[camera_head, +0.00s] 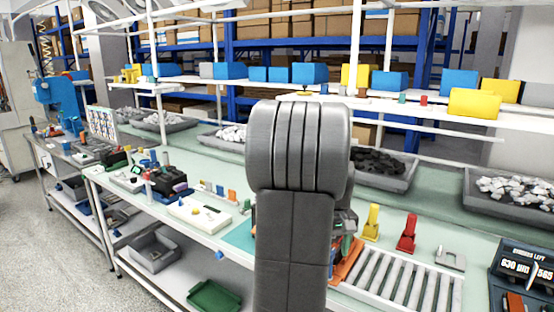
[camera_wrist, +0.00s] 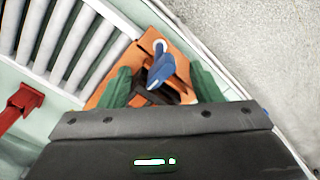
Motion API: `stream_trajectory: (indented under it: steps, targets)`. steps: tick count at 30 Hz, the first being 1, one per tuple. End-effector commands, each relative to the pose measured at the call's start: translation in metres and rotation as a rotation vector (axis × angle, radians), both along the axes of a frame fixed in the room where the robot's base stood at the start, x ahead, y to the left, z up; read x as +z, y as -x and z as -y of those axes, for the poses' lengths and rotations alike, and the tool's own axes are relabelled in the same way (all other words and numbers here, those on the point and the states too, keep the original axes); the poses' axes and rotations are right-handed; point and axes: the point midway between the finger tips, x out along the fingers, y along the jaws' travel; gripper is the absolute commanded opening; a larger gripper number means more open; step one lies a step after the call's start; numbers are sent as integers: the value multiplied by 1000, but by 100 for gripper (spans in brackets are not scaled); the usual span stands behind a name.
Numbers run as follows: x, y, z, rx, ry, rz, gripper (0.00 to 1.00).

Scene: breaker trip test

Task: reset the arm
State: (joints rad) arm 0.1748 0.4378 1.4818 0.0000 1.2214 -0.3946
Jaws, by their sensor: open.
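An orange fixture (camera_wrist: 178,62) with a blue lever (camera_wrist: 160,68) and a dark part beneath it lies in the middle of the wrist view. My gripper (camera_wrist: 160,80) is open, with its green fingers on either side of the blue lever. I cannot tell whether either finger touches it. In the head view my own grey arm hides most of this spot. Only an edge of the orange fixture (camera_head: 347,264) shows there, to the right of my arm. My gripper is mostly hidden behind the arm.
A dark display box (camera_head: 522,275) is at the far right. The bench's front edge is close.

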Motion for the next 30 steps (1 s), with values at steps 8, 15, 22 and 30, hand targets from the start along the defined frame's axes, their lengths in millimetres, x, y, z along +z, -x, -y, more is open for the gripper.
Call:
stream_trajectory:
  steps: [8, 15, 22, 30]
  targets:
    - [-2, 0, 0, -227, 0, 1, 58]
    - [-3, 0, 0, -424, 0, 1, 58]
    - [-3, 0, 0, -611, -1, 2, 58]
    - [-1, 0, 0, -770, 0, 0, 58]
